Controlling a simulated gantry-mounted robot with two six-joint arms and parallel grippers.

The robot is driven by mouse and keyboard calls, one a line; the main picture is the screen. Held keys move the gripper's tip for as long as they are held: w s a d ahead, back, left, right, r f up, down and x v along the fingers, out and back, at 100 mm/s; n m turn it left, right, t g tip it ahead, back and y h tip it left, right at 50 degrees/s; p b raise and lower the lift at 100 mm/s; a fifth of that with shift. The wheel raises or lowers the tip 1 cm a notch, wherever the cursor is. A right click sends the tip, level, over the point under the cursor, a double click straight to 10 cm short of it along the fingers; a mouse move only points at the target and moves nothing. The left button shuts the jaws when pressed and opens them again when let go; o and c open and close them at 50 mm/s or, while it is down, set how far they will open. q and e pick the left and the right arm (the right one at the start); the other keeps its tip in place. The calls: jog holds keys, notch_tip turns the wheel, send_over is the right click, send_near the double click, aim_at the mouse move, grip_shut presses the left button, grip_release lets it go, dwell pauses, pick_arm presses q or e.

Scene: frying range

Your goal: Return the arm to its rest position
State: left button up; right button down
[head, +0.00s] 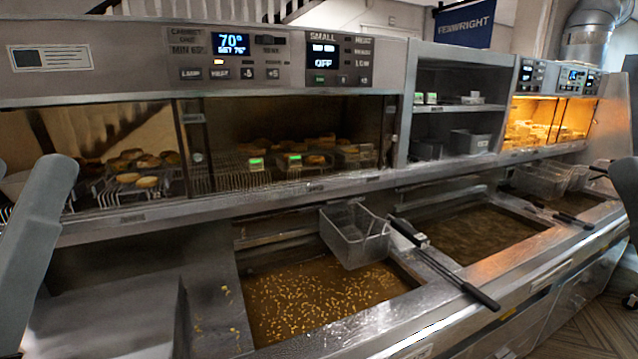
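A grey link of my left arm (38,250) stands at the left edge of the head view, in front of the range. Part of my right arm (624,185) shows at the right edge. Neither arm's fingers can be seen, so both grippers are out of view. No arm touches the baskets or the fryer vats in what shows.
A wire basket (356,236) hangs at the back of the near oil vat (300,300), its dark handle (455,278) reaching over the front edge. Another vat (480,232) and more baskets (541,180) lie to the right. A heated cabinet (290,185) with food runs behind.

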notch_tip(320, 180, up, 27)
jog(key=p, duration=2.3)
jog(key=shift+p, duration=0.4)
